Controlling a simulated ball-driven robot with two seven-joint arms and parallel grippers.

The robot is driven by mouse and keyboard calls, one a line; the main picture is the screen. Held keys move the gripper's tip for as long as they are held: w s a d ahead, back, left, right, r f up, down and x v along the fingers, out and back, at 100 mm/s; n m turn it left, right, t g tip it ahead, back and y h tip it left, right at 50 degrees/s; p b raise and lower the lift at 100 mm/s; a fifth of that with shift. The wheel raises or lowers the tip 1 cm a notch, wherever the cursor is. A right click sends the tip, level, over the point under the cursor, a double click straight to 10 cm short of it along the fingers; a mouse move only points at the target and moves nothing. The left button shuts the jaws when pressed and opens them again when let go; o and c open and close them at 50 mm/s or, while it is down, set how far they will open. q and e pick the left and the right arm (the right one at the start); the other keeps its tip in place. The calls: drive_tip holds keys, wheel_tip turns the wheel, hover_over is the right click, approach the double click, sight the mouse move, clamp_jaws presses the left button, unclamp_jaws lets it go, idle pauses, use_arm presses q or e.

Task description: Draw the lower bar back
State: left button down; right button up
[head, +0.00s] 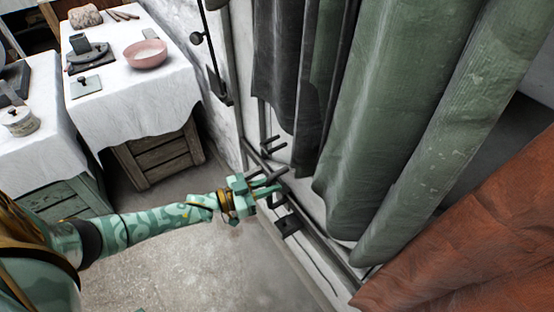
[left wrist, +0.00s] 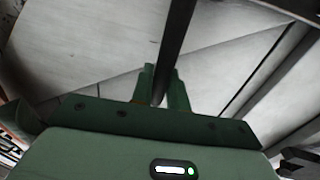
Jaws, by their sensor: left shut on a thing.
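My left gripper (head: 272,195) reaches in from the left in the head view, low beside the frame under the hanging cloths. It is shut on a dark bar, which runs up between its two green fingers in the left wrist view (left wrist: 177,35). I take this to be the lower bar; its ends are hidden or out of view. Other short dark bars (head: 274,145) stick out of the frame a little above the gripper. My right gripper is not in view.
Green cloths (head: 400,110) hang just right of the gripper, with a rust-red cloth (head: 470,235) nearer. A white-covered table (head: 120,100) with a pink bowl (head: 146,54) stands at the upper left. The floor (head: 190,265) below my left arm is clear.

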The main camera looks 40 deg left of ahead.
use_arm(q)
drive_tip(key=shift+w+a, duration=0.15)
drive_tip(key=shift+a, duration=0.2)
drive_tip(key=shift+r, duration=0.1)
drive_tip(key=c, duration=1.5)
unclamp_jaws()
drive_tip(key=shift+a, duration=0.1)
drive_tip(key=shift+o, duration=0.2)
drive_tip(key=shift+s, duration=0.2)
